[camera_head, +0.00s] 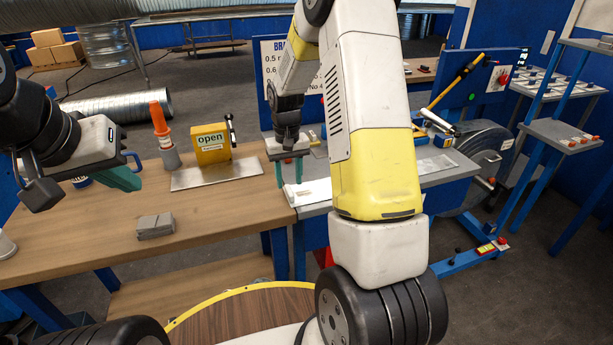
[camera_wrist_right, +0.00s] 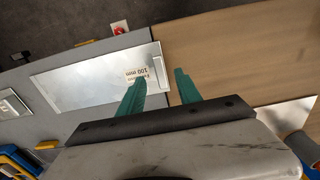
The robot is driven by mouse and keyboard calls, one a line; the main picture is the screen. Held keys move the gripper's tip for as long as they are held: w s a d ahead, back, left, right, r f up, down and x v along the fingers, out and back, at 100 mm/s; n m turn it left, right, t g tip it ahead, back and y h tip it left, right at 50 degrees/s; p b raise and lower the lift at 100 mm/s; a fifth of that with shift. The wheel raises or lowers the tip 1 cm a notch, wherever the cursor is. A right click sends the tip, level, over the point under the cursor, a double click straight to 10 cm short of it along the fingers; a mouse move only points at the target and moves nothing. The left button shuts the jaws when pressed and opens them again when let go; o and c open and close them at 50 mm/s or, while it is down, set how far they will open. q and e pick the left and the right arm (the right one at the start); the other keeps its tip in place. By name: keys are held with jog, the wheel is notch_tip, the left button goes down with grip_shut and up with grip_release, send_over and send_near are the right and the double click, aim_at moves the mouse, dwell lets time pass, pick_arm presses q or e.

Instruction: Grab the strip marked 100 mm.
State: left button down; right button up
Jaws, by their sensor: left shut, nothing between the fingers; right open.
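The strip marked 100 mm is a bright metal sheet (camera_wrist_right: 85,80) with an upside-down printed label, lying on the grey bench top in the right wrist view. It also shows in the head view (camera_head: 318,190), partly hidden by my right arm. My right gripper (camera_wrist_right: 158,92) is open, with green fingers. Its left finger overlaps the strip near the label and its right finger is over the wooden top; contact cannot be told. It also shows in the head view (camera_head: 289,172). My left gripper (camera_head: 132,180) is shut and empty above the wooden table's left part.
The wooden table (camera_head: 100,245) holds a stack of grey plates (camera_head: 155,227), a metal plate (camera_head: 215,174), a yellow box reading "open" (camera_head: 211,145) and an orange cone (camera_head: 159,118). A blue mug (camera_head: 131,158) is behind my left gripper.

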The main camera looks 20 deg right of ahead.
aim_at(289, 190)
notch_tip(289, 190, down, 4)
jog(key=shift+r, duration=0.1)
grip_shut()
